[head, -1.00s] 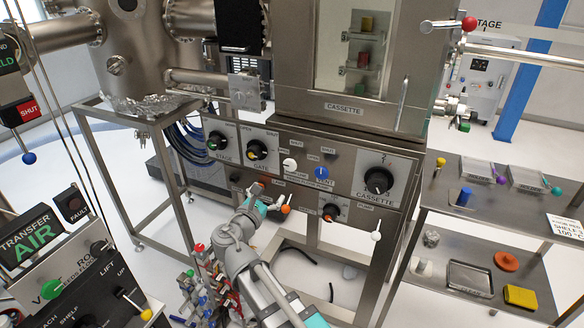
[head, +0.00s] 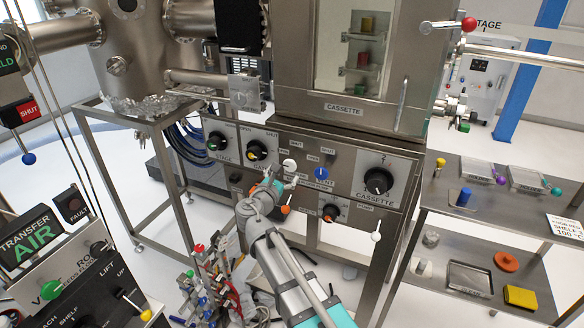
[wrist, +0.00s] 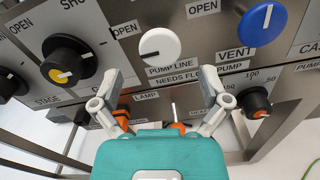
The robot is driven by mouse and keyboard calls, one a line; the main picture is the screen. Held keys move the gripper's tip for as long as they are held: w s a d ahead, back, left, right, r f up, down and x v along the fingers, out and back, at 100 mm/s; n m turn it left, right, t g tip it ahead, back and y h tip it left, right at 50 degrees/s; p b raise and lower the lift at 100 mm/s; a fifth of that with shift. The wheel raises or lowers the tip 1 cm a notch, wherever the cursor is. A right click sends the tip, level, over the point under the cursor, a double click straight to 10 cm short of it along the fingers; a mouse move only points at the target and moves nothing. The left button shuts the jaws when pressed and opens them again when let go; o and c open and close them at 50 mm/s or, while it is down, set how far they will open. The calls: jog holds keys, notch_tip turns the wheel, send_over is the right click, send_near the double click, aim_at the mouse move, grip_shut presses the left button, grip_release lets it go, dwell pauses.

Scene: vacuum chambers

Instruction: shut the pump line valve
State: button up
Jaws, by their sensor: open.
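The white pump line valve knob (wrist: 161,45) is on the steel panel, above a label reading PUMP LINE. A short dark mark on it lies toward the left, the side of an OPEN label (wrist: 124,30). In the head view the knob (head: 289,165) sits between the black gate knob and the blue vent knob. My gripper (wrist: 158,88) is open and empty, its fingers spread wide just below the knob in the wrist view. It also shows in the head view (head: 283,183), near the knob. No contact with the knob can be made out.
The blue vent knob (wrist: 262,22) is close on the right, and a black knob with a yellow centre (wrist: 67,60) is on the left. A shelf unit (head: 440,228) stands at right.

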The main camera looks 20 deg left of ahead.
aim_at(289, 168)
jog(key=shift+w+d, duration=0.15)
jog(key=shift+w, duration=2)
jog(key=c, duration=1)
jog(key=shift+d, duration=0.2)
jog(key=shift+c, duration=0.7)
jog(key=shift+a, duration=0.1)
